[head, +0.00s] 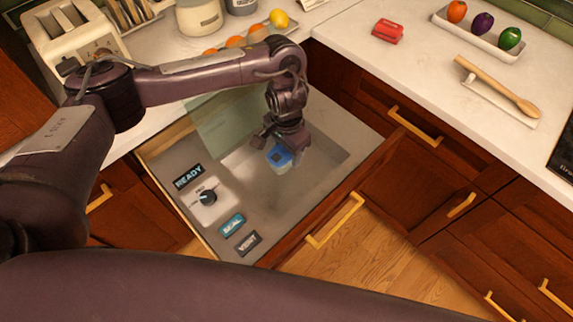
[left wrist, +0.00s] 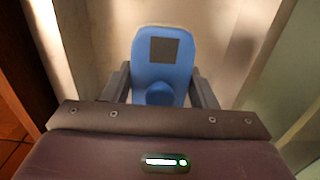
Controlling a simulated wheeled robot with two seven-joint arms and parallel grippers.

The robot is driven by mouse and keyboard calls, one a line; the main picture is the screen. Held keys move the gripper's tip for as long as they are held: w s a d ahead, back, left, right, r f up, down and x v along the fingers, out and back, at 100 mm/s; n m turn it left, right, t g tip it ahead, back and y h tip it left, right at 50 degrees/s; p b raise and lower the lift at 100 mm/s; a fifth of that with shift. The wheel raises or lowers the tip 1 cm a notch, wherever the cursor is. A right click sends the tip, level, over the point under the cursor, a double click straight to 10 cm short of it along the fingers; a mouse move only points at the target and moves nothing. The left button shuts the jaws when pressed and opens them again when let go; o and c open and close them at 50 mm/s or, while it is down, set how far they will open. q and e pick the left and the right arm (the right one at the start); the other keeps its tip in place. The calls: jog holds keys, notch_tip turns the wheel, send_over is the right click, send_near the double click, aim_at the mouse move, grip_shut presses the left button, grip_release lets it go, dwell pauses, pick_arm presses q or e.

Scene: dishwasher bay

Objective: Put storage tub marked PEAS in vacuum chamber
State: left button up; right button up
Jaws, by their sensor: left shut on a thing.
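My left gripper (head: 279,148) is shut on a small storage tub (head: 280,161) with a blue lid, and points down into the vacuum chamber. The chamber (head: 325,160) is a grey recess in the pulled-out drawer. Its clear greenish lid (head: 222,128) stands raised at the back left. In the left wrist view the tub's blue lid (left wrist: 164,50) with a dark square sits between the fingers of the left gripper (left wrist: 160,92). I cannot read any name on the tub, nor tell whether its base touches the chamber floor. My right gripper is not in view.
A panel left of the recess has a READY display (head: 188,176), a dial (head: 208,198), a SEAL button (head: 232,224) and a VENT button (head: 248,243). On the counters are a toaster (head: 75,35), a red packet (head: 388,31), a produce tray (head: 480,40) and a wooden spoon (head: 498,88).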

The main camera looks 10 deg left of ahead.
pick_arm(q)
notch_tip(320, 180, down, 3)
jog(key=shift+r+b, duration=0.15)
jog(key=shift+b, duration=0.2)
jog(key=shift+f+b, duration=0.4)
jog(key=shift+f, duration=1.35)
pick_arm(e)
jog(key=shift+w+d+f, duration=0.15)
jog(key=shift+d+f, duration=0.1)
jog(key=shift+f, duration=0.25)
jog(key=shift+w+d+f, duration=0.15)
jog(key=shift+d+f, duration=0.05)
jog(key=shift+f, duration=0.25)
pick_arm(q)
jog(key=shift+f, duration=0.15)
jog(key=o, duration=1.1)
jog(key=shift+o, duration=0.2)
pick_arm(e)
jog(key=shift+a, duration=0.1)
